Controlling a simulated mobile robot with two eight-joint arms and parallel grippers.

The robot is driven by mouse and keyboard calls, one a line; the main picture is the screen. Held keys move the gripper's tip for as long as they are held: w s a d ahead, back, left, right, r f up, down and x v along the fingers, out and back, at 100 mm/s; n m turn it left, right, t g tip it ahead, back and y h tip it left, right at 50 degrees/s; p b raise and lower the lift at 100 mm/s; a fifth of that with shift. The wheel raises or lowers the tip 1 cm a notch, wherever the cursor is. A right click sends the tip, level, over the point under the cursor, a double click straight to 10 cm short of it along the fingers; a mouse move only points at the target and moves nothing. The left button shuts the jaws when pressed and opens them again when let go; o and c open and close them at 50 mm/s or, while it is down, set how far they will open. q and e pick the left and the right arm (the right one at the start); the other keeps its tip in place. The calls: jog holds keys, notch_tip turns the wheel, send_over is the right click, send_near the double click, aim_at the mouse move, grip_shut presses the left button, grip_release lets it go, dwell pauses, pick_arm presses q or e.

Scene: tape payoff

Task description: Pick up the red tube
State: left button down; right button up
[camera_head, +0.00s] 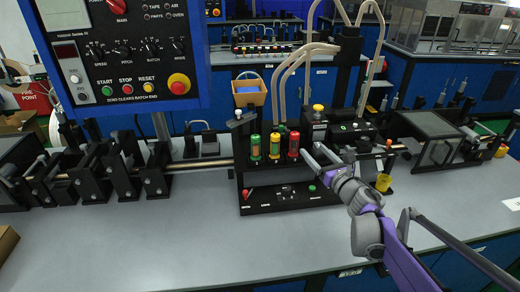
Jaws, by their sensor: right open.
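The red tube (293,145) stands upright at the right end of a short row on a black fixture. A yellow tube (275,146) and a green tube (255,147) stand to its left in the same row. My right gripper (311,149) is just to the right of the red tube, with its two grey fingers apart and pointing up and left in the picture. Nothing shows between the fingers. The lower end of the red tube is hidden in or behind the fixture. My left gripper is not in view.
The black fixture (285,197) stands on a grey bench (190,240). Black machine parts (120,168) line the rod to the left. A blue control panel (125,60) fills the upper left. A yellow cup (383,182) stands near my right arm.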

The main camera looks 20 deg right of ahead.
aim_at(297, 140)
jog(key=shift+n+y, duration=0.3)
jog(key=shift+n, duration=0.2)
jog(key=w, duration=0.3)
jog(key=w+a, duration=0.1)
jog(key=w, duration=0.7)
jog(key=shift+w+a+f, duration=0.1)
jog(key=shift+a+f, duration=0.15)
jog(key=shift+f, duration=0.1)
grip_shut()
